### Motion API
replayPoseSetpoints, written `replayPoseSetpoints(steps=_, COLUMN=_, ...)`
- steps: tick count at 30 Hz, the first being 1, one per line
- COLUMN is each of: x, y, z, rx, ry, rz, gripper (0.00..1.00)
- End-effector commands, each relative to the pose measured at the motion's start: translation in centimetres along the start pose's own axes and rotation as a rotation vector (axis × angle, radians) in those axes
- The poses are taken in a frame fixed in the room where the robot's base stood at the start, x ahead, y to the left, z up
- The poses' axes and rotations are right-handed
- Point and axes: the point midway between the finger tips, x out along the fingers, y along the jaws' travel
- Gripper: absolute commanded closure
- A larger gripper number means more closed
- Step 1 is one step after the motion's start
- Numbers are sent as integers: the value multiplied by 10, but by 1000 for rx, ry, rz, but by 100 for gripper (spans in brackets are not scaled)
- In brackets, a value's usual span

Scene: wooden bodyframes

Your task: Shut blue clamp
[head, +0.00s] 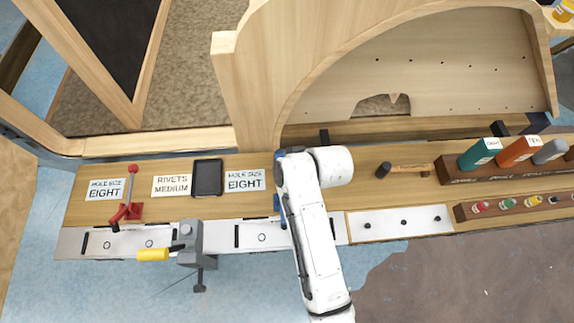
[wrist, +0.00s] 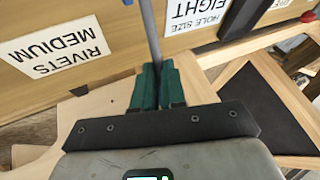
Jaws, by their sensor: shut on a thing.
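The blue clamp (head: 281,208) is on the metal strip along the bench's front edge in the head view, mostly hidden behind my white arm. In the wrist view, its thin grey-blue lever (wrist: 150,35) runs from the top edge down between the green fingertips. My gripper (wrist: 151,80) is shut on this lever. In the head view my arm hides the gripper. The clamp's base and jaw are hidden, so I cannot tell the angle at which it stands.
A red clamp (head: 127,209) with a raised lever and a grey vise (head: 190,240) with a yellow handle stand to the left. A dark tray (head: 208,177), label cards, a hammer (head: 404,168) and a bottle rack (head: 465,168) lie along the bench. A curved wooden frame (head: 252,85) rises behind.

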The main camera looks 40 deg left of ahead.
Motion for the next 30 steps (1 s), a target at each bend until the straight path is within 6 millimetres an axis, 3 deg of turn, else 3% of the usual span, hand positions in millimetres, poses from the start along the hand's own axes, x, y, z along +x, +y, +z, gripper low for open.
replayPoseSetpoints(steps=1, x=-11, y=0, z=-10, rx=-15, ry=64, rz=7, gripper=100)
replayPoseSetpoints(steps=12, x=-26, y=-5, z=-3, rx=-92, ry=248, rz=15, gripper=100)
replayPoseSetpoints(steps=30, x=-30, y=-7, z=-2, rx=-111, ry=294, rz=15, gripper=100)
